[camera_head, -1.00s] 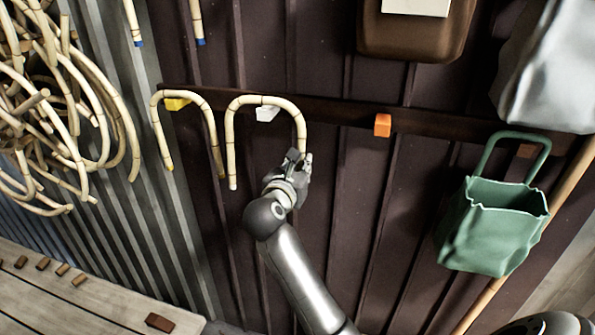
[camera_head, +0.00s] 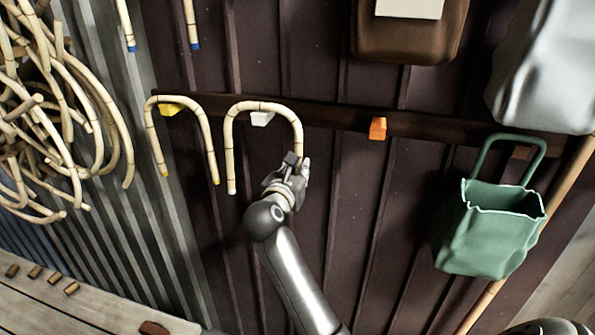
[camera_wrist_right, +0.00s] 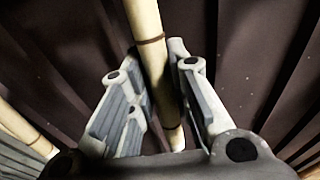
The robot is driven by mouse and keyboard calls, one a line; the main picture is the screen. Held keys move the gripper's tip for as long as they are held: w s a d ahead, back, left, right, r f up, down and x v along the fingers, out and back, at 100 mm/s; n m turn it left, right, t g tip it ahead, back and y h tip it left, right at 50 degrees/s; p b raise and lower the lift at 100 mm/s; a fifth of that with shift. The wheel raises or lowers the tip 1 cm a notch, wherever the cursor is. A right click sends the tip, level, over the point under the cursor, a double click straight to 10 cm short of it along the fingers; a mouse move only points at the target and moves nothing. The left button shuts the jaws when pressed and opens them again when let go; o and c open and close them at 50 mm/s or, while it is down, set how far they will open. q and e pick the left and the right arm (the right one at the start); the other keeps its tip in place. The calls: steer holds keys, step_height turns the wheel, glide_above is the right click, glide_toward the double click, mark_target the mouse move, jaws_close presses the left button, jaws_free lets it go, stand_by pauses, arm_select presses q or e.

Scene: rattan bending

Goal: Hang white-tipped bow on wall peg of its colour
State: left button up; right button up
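The white-tipped bow (camera_head: 231,150) is an upside-down U of jointed pale cane. Its arch lies just above the white peg (camera_head: 262,119) on the dark rail; I cannot tell whether it rests on the peg. Its left leg hangs free. My right gripper (camera_head: 298,163) is at the lower end of its right leg. In the right wrist view, the fingers of my right gripper (camera_wrist_right: 164,95) close on both sides of the bow's leg (camera_wrist_right: 148,30), with its pale end showing below, between them. My left gripper is not in view.
A yellow-tipped bow (camera_head: 205,130) hangs at the yellow peg (camera_head: 170,110), close on the left. An orange peg (camera_head: 377,128) is bare. A green bag (camera_head: 488,235) hangs at the right. Blue-tipped canes (camera_head: 192,25) hang above. Cane coils (camera_head: 75,110) fill the far left.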

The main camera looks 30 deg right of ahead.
steer(key=o, duration=0.4)
steer(key=shift+s+a, duration=0.15)
steer(key=v, duration=0.7)
steer(key=shift+a, duration=0.15)
